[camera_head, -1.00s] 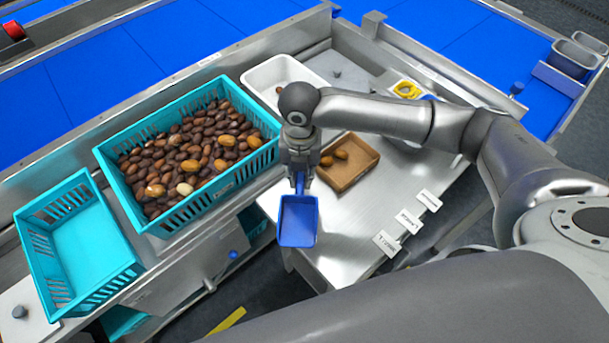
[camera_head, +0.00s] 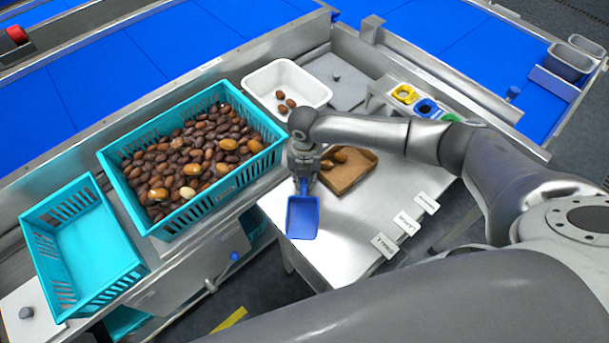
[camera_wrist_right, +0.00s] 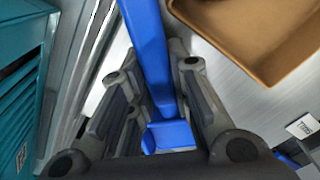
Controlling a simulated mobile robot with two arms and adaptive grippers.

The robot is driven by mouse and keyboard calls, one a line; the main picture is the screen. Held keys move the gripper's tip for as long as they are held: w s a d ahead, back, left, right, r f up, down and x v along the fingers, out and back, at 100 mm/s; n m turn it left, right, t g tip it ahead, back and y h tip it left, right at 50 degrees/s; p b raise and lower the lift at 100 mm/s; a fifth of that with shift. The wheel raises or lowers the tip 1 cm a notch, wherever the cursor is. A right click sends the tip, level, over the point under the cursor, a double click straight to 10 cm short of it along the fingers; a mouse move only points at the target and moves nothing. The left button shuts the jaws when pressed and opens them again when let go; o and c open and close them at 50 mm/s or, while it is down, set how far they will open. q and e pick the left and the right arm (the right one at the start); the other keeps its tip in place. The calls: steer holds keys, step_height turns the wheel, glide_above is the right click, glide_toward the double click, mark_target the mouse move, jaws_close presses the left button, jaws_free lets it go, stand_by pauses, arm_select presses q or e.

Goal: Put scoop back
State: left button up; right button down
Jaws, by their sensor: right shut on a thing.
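A blue scoop (camera_head: 302,216) hangs from my right gripper (camera_head: 304,178), above the near left part of the steel table. My right gripper is shut on the scoop's handle, and the wrist view shows the blue handle (camera_wrist_right: 152,60) between the two fingers (camera_wrist_right: 158,110). The scoop's pan points toward the camera and looks empty. My left gripper is not in view.
A teal crate (camera_head: 148,228) full of dates stands left, with an empty teal crate (camera_head: 140,262) beside it. A brown tray (camera_head: 362,172) with a few dates is right behind the gripper. A white tub (camera_head: 262,82) holds several dates. Label cards (camera_head: 407,222) stand at right.

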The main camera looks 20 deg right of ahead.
steer(key=c, duration=1.8)
jaws_free()
steer(key=shift+f, duration=0.2)
steer(key=o, duration=0.5)
steer(key=shift+c, duration=0.2)
steer(key=shift+r, duration=0.1)
steer(key=shift+r, duration=0.1)
step_height(320, 180, up, 12)
steer(key=b, duration=0.1)
steer(key=shift+b, duration=0.4)
steer(key=shift+s, duration=0.15)
